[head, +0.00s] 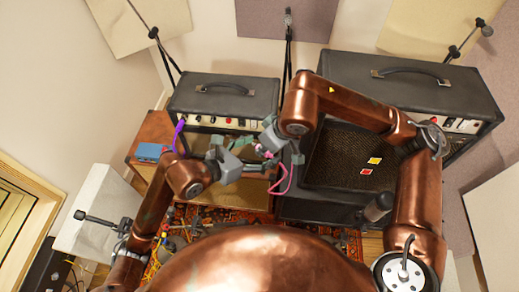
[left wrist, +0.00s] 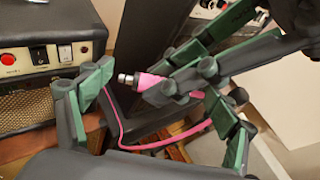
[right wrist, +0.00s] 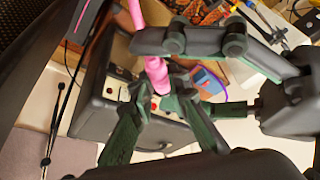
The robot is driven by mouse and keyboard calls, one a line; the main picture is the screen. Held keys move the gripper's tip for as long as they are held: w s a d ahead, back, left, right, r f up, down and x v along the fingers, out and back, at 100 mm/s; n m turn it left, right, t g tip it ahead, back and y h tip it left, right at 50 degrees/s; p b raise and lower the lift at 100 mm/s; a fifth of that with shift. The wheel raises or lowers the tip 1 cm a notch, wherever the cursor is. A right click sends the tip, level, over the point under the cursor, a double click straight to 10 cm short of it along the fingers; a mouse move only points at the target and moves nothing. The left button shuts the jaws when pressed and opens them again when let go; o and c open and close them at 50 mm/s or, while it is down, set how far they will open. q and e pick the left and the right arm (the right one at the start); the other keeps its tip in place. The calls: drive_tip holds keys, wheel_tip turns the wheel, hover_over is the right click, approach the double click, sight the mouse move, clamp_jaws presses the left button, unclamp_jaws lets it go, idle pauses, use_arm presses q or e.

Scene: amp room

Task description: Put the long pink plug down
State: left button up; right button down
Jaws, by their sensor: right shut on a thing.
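The long pink plug (left wrist: 152,84), with a metal tip, is held up in the air by my right gripper (head: 263,147). In the right wrist view the fingers of my right gripper (right wrist: 160,100) are closed around the pink plug (right wrist: 157,76). Its pink cable (head: 286,180) hangs in a loop below. My left gripper (head: 222,155) is close beside it. In the left wrist view the fingers of my left gripper (left wrist: 160,125) are wide apart, with the plug and cable visible between and beyond them. The fingers hide part of the plug.
A small amp (head: 222,97) stands on a wooden cabinet (head: 154,128), with a purple cable (head: 179,136) and a blue box (head: 150,152) at its left. A large amp (head: 400,85) sits on a speaker cabinet at right. Microphone stands (head: 288,40) rise behind.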

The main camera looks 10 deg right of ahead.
use_arm(q)
drive_tip(key=shift+d, duration=0.1)
drive_tip(key=c, duration=1.1)
drive_tip(key=shift+c, duration=0.4)
use_arm(e)
drive_tip(key=c, duration=1.8)
unclamp_jaws()
drive_tip(key=shift+o, duration=0.2)
